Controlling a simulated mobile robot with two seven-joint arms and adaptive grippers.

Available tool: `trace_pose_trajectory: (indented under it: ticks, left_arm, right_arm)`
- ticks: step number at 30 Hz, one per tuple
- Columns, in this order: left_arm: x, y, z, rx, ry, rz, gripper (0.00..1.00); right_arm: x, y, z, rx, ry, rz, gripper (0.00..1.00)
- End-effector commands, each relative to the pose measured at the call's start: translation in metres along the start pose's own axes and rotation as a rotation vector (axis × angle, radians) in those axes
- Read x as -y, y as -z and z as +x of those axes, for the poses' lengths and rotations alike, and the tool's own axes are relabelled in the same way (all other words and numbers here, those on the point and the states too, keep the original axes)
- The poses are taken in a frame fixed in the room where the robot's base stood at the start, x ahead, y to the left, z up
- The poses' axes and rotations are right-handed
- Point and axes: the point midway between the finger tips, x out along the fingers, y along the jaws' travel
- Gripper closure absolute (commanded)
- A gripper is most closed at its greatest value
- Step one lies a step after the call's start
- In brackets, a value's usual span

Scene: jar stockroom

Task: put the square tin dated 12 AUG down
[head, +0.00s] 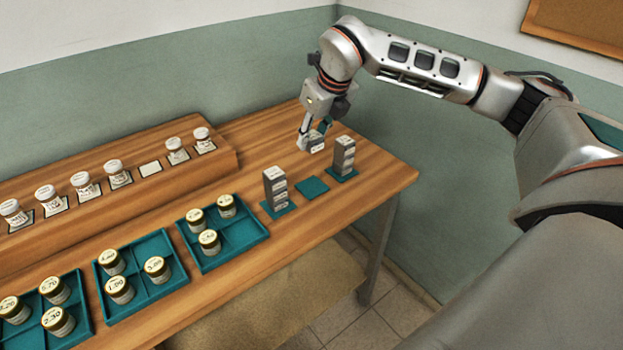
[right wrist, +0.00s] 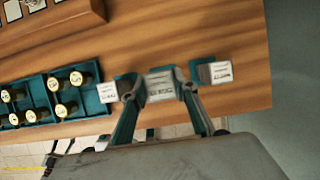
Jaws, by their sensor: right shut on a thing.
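My right gripper (head: 315,134) is shut on a grey square tin (head: 316,147) with a white label. In the right wrist view the tin (right wrist: 160,84) sits between the two fingertips (right wrist: 161,88); its label is too blurred to read. In the head view it appears beyond the gap between two stacks of similar tins; whether it touches the table I cannot tell. The left stack (head: 275,190) and the shorter right stack (head: 344,157) each stand on a teal mat. A bare teal mat (head: 312,187) lies between them. My left gripper is not in view.
The wooden table (head: 378,182) ends just right of the stacks. Teal trays (head: 236,255) with gold-lidded jars stand to the left. A raised shelf (head: 215,172) behind holds white-lidded jars, with one empty label spot (head: 151,169). A wall is behind the table.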

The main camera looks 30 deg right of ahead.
Motion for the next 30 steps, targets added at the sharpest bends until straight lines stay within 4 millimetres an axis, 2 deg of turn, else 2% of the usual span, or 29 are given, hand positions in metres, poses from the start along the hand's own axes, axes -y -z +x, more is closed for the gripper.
trace_pose_trajectory:
  ticks: [3, 9, 17, 25, 30]
  left_arm:
    - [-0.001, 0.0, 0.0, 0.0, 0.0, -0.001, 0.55]
    - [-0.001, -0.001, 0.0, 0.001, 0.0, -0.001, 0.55]
    - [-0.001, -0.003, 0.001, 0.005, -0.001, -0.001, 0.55]
    - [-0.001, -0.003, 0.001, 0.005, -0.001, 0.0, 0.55]
    - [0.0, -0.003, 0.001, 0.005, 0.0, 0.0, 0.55]
  right_arm:
    - [0.0, 0.013, 0.029, -0.004, 0.0, -0.001, 0.93]
    - [0.0, 0.028, 0.065, -0.001, 0.0, -0.001, 0.93]
    - [0.0, 0.034, 0.083, 0.001, 0.001, -0.001, 0.93]
    - [0.0, 0.048, 0.115, -0.001, 0.0, -0.001, 0.93]
    - [0.0, 0.049, 0.119, 0.002, 0.0, -0.001, 0.93]
